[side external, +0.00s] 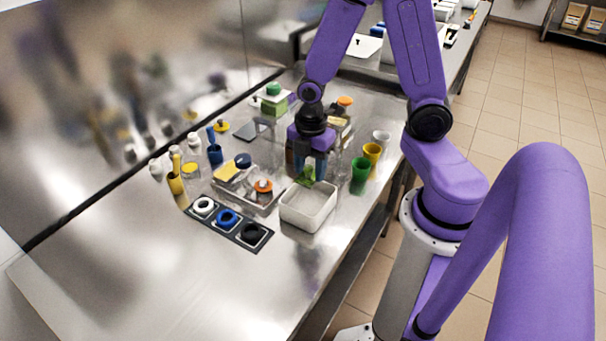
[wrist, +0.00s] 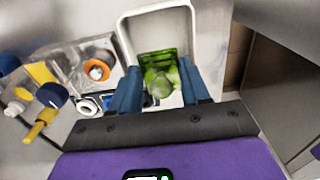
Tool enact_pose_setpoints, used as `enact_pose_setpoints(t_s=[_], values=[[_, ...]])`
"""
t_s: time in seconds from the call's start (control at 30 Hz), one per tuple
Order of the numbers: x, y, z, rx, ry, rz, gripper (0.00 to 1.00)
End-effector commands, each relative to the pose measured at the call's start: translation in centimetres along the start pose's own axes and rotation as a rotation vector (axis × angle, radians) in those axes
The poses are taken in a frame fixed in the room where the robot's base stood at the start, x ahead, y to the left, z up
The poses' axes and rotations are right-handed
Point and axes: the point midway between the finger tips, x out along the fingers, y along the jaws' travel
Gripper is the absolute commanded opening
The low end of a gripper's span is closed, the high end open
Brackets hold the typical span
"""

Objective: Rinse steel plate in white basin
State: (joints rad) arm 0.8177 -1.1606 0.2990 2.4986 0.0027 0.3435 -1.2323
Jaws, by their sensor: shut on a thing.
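My gripper (side external: 309,172) points down at the back edge of the white basin (side external: 309,222). No steel plate is clearly seen in my gripper. A flat grey plate (side external: 252,131) lies on the table farther back, and I cannot tell whether it is steel.
A clear tray (side external: 262,207) with a yellow block and an orange ring stands left of the basin. Green (side external: 360,176) and yellow (side external: 372,153) cups stand right. The front-left steel table (side external: 130,275) is clear.

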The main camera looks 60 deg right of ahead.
Motion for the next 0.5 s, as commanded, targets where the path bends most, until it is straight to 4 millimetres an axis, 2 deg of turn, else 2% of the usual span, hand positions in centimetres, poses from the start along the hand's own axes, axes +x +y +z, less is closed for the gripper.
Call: enact_pose_setpoints(t_s=[0.17, 0.5], values=[[0.6, 0.0, 0.1, -0.001, -0.001, -0.003, 0.13], [3.2, -0.1, 0.1, 0.001, -0.001, -0.003, 0.13]])
